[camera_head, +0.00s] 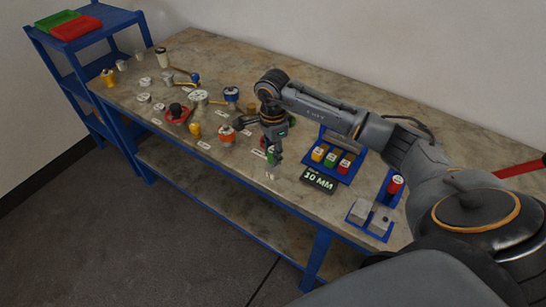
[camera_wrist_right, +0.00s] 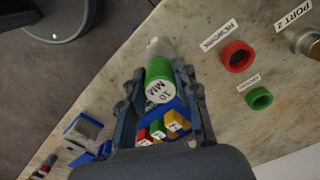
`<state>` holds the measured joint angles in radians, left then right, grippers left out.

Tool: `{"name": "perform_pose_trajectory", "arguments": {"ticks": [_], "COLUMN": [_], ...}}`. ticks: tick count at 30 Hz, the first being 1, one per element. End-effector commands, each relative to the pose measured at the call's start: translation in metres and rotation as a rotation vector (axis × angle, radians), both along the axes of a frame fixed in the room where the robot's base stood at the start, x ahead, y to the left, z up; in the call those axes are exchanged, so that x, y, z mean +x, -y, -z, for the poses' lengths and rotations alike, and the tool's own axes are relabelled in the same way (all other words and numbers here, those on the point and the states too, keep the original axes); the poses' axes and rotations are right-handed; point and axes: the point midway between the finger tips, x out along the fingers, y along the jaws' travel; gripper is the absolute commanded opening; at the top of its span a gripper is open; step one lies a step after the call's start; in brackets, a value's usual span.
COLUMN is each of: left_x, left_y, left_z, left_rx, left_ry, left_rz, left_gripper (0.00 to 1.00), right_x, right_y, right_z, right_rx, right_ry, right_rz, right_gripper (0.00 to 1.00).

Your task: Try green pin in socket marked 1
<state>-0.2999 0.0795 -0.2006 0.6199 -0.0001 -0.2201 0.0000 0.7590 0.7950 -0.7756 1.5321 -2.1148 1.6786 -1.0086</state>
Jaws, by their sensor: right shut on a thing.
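My right gripper (camera_head: 272,155) is shut on the green pin (camera_head: 271,157) over the front part of the bench. In the right wrist view the green pin (camera_wrist_right: 157,82) sits between the fingers (camera_wrist_right: 160,95). Its end facing the camera reads "10 MM", and a pale shank points away. In the head view its pale tip points down near the front edge; whether it touches the bench is unclear. A label "PORT 2" lies beside a metal port (camera_wrist_right: 308,43) in the right wrist view. I cannot make out a socket marked 1. My left gripper is not in view.
A red ring (camera_wrist_right: 238,55) labelled "REWORK" and a green ring (camera_wrist_right: 259,98) lie near the pin. A blue rack (camera_head: 345,177) holds yellow, green and red blocks, behind a "30 MM" sign (camera_head: 318,181). Several vessels stand left of the gripper.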

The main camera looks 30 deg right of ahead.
Motion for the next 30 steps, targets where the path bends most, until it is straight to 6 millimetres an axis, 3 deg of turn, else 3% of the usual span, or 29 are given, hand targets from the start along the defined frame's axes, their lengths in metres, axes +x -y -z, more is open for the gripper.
{"name": "perform_pose_trajectory", "arguments": {"ticks": [15, 30], "left_x": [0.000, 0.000], "left_y": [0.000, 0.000], "left_z": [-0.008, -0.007], "left_rx": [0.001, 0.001], "left_ry": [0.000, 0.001], "left_rz": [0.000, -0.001], "left_gripper": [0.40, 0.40], "right_x": [0.000, 0.000], "right_y": [0.000, 0.000], "right_z": [-0.015, -0.015], "right_rx": [0.001, 0.000], "right_ry": [0.001, 0.000], "right_rz": [0.000, 0.000], "right_gripper": [0.00, 0.00]}}
